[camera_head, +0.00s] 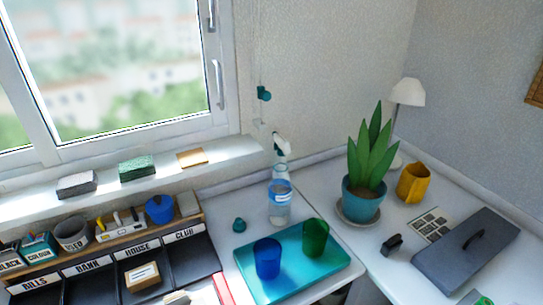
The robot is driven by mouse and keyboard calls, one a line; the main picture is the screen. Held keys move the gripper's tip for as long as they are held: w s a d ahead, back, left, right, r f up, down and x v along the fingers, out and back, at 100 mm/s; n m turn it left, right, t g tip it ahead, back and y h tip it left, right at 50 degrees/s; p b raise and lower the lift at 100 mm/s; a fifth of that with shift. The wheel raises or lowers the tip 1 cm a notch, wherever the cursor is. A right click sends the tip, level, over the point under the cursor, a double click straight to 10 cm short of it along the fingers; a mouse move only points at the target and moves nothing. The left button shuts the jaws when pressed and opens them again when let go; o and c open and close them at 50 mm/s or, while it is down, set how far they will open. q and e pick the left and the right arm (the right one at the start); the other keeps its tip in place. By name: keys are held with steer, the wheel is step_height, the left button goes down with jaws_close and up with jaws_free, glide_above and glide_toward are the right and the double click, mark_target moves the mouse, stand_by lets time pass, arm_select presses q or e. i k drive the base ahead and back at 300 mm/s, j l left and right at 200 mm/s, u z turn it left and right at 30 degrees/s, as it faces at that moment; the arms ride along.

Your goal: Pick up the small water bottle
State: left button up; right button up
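A clear bottle with a blue and white label (280,201) stands upright on the white desk, just behind the teal tray (343,264). A white piece shows above its neck; I cannot tell whether it is the bottle's own top or something behind it. Nothing holds the bottle. Neither of my grippers is in view.
On the tray stand a blue cup (267,258) and a green cup (315,238). A small teal object (239,225) lies left of the bottle. A potted plant (364,198), yellow pitcher (413,184) and grey case (466,252) stand right; a labelled organizer (100,262) is left.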

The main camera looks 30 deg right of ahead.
mark_target(280, 188)
steer(key=z, duration=1.2)
